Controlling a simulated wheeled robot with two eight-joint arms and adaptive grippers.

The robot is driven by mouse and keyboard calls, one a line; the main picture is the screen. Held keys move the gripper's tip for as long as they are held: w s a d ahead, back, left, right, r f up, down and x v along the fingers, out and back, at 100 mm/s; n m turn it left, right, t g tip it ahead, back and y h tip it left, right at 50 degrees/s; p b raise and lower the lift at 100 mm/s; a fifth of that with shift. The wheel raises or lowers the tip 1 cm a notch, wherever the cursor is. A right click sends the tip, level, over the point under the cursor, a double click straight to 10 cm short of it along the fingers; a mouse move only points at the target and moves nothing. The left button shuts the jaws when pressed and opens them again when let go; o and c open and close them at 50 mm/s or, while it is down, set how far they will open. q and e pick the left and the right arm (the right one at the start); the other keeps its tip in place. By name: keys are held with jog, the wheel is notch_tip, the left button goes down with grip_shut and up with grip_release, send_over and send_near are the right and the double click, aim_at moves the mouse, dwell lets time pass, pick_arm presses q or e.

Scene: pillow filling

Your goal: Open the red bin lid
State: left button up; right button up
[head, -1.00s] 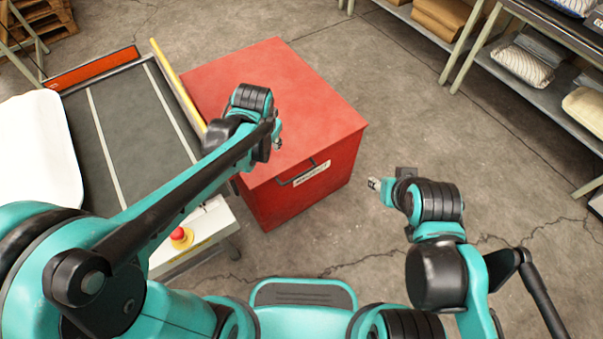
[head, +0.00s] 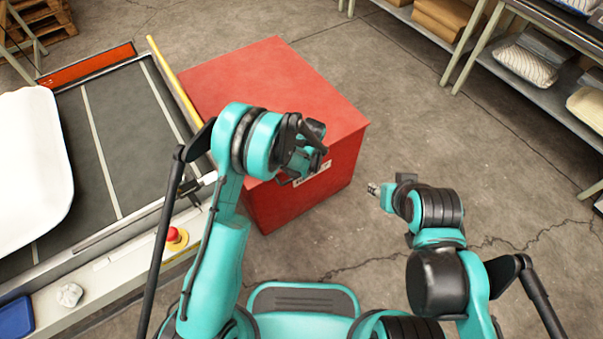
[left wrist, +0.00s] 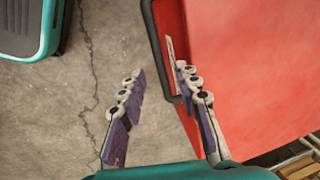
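The red bin (head: 300,80) stands on the floor ahead, its flat lid (head: 270,72) down. A dark handle (left wrist: 154,40) sticks out from its front face beside a pale label (left wrist: 170,50). In the head view my left wrist covers most of the handle and label. My left gripper (left wrist: 158,74) is open in the left wrist view, one finger over the floor and the other over the bin's front side. The handle runs toward the space between them, not visibly gripped. My right gripper (head: 374,188) hangs over the floor right of the bin; its finger opening is too small to tell.
A conveyor table (head: 110,130) with a yellow rail (head: 173,80), a red button (head: 176,236) and a white pillow-like item (head: 30,160) stands left of the bin. Shelves (head: 525,85) with packages are at right. Floor in front and right is clear.

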pick_arm(q)
jog(key=f, duration=0.2)
jog(key=f+b, duration=0.1)
jog(key=f, duration=0.1)
jog(key=shift+w+a, duration=0.2)
jog(key=shift+w, duration=0.1)
grip_shut()
jog(key=shift+a+r, duration=0.1)
jog(key=shift+r, duration=0.05)
